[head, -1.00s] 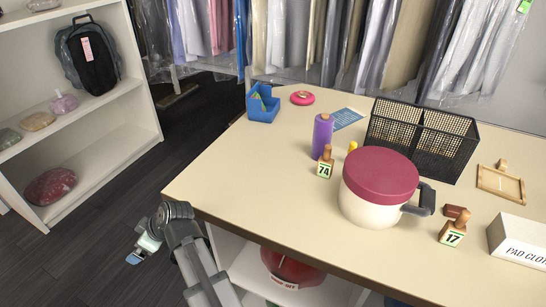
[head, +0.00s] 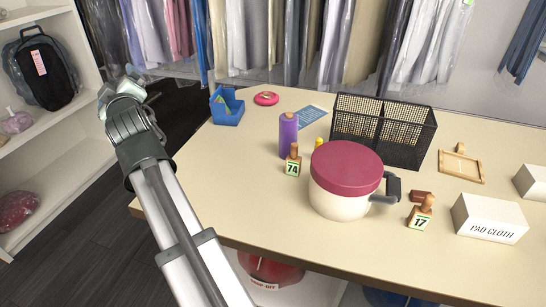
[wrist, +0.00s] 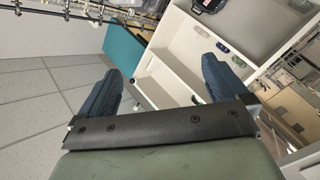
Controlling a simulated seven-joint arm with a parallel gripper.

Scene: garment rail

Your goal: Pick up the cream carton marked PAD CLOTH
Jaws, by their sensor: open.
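The cream carton marked PAD CLOTH (head: 489,219) sits on the right part of the table in the head view, its lettering facing me. My gripper (head: 108,92) is raised left of the table, far from the carton, mostly hidden behind my own wrist. In the wrist view my gripper (wrist: 160,88) shows two blue fingers spread wide with nothing between them. The carton does not show in the wrist view.
A stamp marked 17 (head: 421,212) stands just left of the carton, beside a maroon-lidded pot (head: 345,180). A second pale box (head: 530,182) lies behind it at the right edge. A wooden frame (head: 461,166) and black mesh basket (head: 383,130) are farther back.

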